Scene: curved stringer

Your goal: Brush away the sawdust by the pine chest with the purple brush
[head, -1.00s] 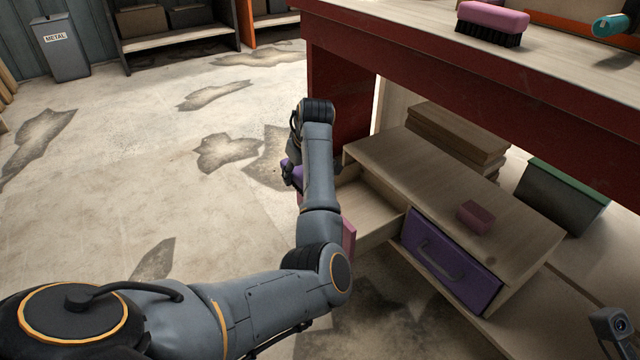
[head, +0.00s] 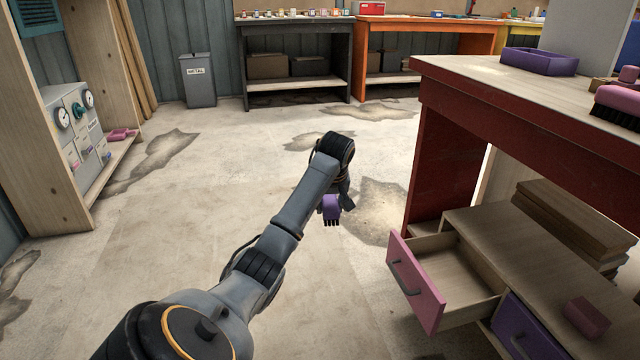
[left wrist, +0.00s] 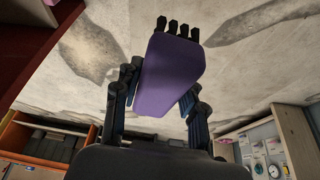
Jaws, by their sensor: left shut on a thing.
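My left gripper (head: 340,192) is shut on the purple brush (head: 330,208) and holds it with its dark bristles down, left of the chest. In the left wrist view the purple brush (left wrist: 170,75) sits between the fingers of the gripper (left wrist: 160,95), bristles at the far end. The pine chest (head: 510,235) stands under the red workbench at the right, its pink drawer (head: 415,282) pulled open and its purple drawer (head: 525,330) shut. A stained floor patch (head: 375,222) left of the chest has faint specks; I cannot tell whether they are sawdust. My right gripper is out of view.
The red workbench (head: 540,130) overhangs the chest. A pink block (head: 587,316) lies on the chest, and wooden boards (head: 570,220) are stacked behind. A purple tray (head: 540,62) and pink brush (head: 617,98) are on the bench. The floor at left is clear.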

